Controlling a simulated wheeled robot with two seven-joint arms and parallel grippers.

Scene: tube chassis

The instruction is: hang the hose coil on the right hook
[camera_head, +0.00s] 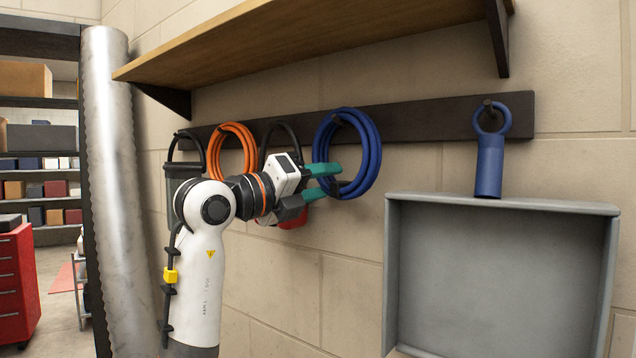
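A blue hose coil (369,153) hangs on a peg of the dark wall rail, right of the middle of that rail's left part. An orange coil (232,126) hangs further left on the same rail. My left gripper (331,181) has its green fingers at the left side of the blue coil. The fingers are a little apart; I cannot tell whether they grip the hose. The right-hand hook (487,103) carries a blue cylinder with a ring (489,168), hanging upright. My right gripper is not in view.
The rail (425,121) runs below a wooden shelf (300,42) with dark brackets. A grey open tray (500,270) stands below the right hook. A red object (293,219) is partly hidden behind my gripper. A metal pipe (115,200) stands at left.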

